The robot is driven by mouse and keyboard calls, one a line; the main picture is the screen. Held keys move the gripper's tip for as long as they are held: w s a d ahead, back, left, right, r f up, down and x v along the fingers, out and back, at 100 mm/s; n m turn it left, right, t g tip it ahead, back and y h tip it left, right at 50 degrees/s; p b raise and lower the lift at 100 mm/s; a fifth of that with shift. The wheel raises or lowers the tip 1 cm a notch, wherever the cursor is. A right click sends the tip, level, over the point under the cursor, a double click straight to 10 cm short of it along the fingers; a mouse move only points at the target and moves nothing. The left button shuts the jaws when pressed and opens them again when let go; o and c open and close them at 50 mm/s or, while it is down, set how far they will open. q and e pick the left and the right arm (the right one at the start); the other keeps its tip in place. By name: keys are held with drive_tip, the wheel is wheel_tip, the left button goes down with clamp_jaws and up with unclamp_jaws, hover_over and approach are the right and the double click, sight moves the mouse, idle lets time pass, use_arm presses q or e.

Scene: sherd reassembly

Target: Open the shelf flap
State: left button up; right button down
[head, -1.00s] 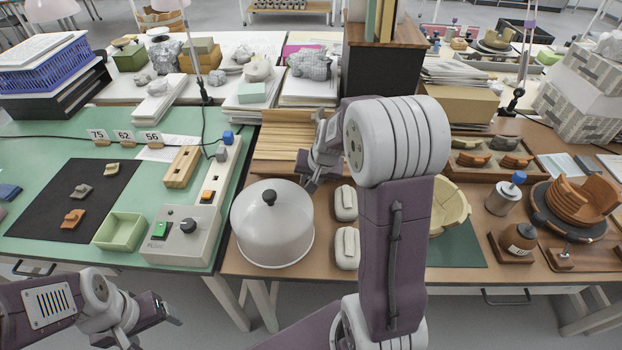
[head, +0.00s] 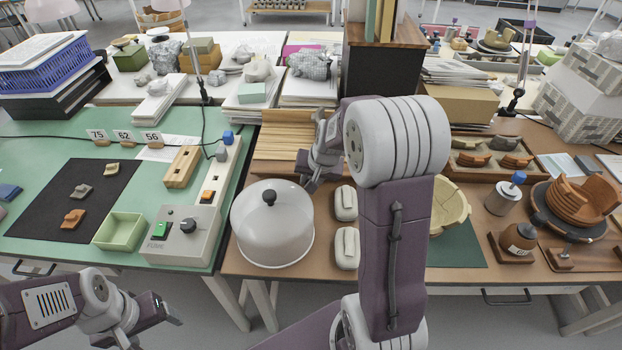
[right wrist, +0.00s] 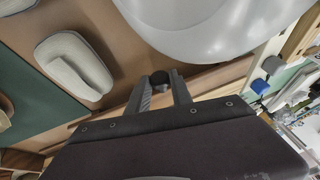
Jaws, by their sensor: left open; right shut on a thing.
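A slatted wooden panel (head: 290,138) lies at the back of the brown table, behind the clear dome; it looks like the shelf flap. My right gripper (head: 308,184) reaches down at its front edge, largely covered by my own arm. In the right wrist view its fingers (right wrist: 160,88) are shut on a small dark round knob (right wrist: 160,76), beside a strip of light wood (right wrist: 218,82). What the knob is fixed to is mostly hidden. My left gripper (head: 176,312) is open and empty, low in front of the green table.
The clear dome (head: 272,232) with a black knob stands close to my right gripper. Two pale rounded blocks (head: 346,203) sit to its right. A grey control box (head: 183,236) and an empty green tray (head: 120,232) stand on the green table.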

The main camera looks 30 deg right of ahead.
drive_tip(key=r+g+p, duration=0.1)
drive_tip(key=p, duration=0.2)
drive_tip(key=r+y+p, duration=0.1)
drive_tip(key=p, duration=0.3)
drive_tip(key=r+g+p, duration=0.1)
drive_tip(key=p, duration=0.2)
drive_tip(key=shift+w+d+g+y, duration=0.25)
drive_tip(key=shift+w+g+y, duration=0.05)
drive_tip(key=shift+w, duration=0.1)
drive_tip(key=shift+p, duration=0.6)
drive_tip(key=shift+w+f+g, duration=0.1)
drive_tip(key=shift+f+g, duration=0.15)
drive_tip(key=shift+g, duration=0.05)
